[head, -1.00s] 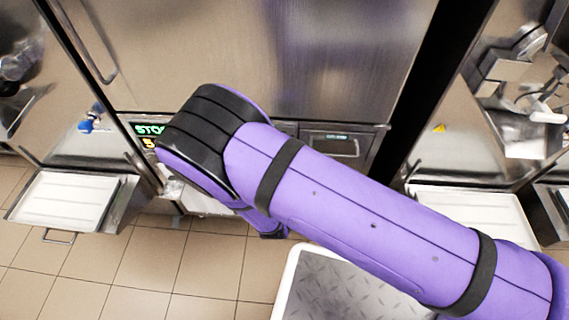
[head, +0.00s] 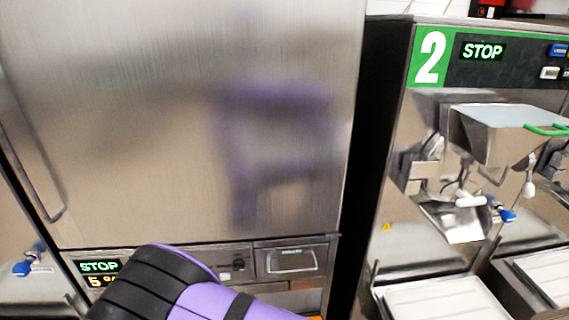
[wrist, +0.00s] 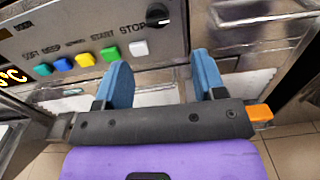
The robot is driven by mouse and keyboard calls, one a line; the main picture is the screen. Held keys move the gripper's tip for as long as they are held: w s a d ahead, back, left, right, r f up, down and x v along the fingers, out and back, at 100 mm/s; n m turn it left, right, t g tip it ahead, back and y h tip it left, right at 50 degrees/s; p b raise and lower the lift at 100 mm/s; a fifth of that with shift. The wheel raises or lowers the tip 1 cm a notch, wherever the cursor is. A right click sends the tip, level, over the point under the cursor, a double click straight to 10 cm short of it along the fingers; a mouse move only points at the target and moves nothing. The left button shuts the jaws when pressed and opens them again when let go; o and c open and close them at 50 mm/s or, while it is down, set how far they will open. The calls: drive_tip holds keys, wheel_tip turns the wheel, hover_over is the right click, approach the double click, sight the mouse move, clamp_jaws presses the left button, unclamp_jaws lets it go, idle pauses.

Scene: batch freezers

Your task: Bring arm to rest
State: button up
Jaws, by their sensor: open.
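My gripper (wrist: 162,82) shows in the wrist view with its two blue fingers spread apart and nothing between them. It is in front of the freezer's control panel (wrist: 85,40), which has a row of coloured buttons marked with words such as START and STOP and a black knob. In the head view only my purple and black arm shows at the bottom; my gripper is hidden there. The arm is in front of the tall steel freezer cabinet (head: 180,120), whose display (head: 100,267) reads STOP.
A batch freezer (head: 405,235) with a green number 2 panel stands at the right, its display reading STOP. White trays (head: 445,300) sit low in front of it. A vertical handle (head: 35,170) is at the left of the cabinet. Tiled floor (wrist: 295,155) shows at lower right.

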drive_tip(key=w+d+r+m+g+h, duration=0.2)
drive_tip(key=w+d+r+m+h, duration=0.3)
drive_tip(key=r, duration=0.3)
drive_tip(key=w+d+r+m+g+h, duration=0.2)
drive_tip(key=d+r+m+h, duration=0.25)
drive_tip(key=d+r, duration=0.35)
drive_tip(key=w+d+r+m+g+h, duration=0.2)
drive_tip(key=w+d+r+m+h, duration=0.2)
drive_tip(key=d+r+m, duration=0.3)
drive_tip(key=s+d+r+m+g, duration=0.1)
drive_tip(key=d+r+m+g, duration=0.4)
drive_tip(key=d+r, duration=0.45)
drive_tip(key=s+d+r+m+g+y, duration=0.45)
drive_tip(key=s+d+r+m, duration=0.55)
drive_tip(key=d, duration=0.4)
drive_tip(key=s+d+r+m+t+y, duration=0.1)
drive_tip(key=s+r+m+y, duration=0.2)
drive_tip(key=s, duration=0.4)
drive_tip(key=s+d+r+m+t+y, duration=0.2)
drive_tip(key=s+r+m, duration=0.1)
drive_tip(key=s, duration=0.5)
drive_tip(key=shift+s+r+y, duration=0.15)
drive_tip(key=shift+r+y, duration=0.25)
drive_tip(key=shift+r, duration=0.35)
drive_tip(key=shift+d, duration=0.1)
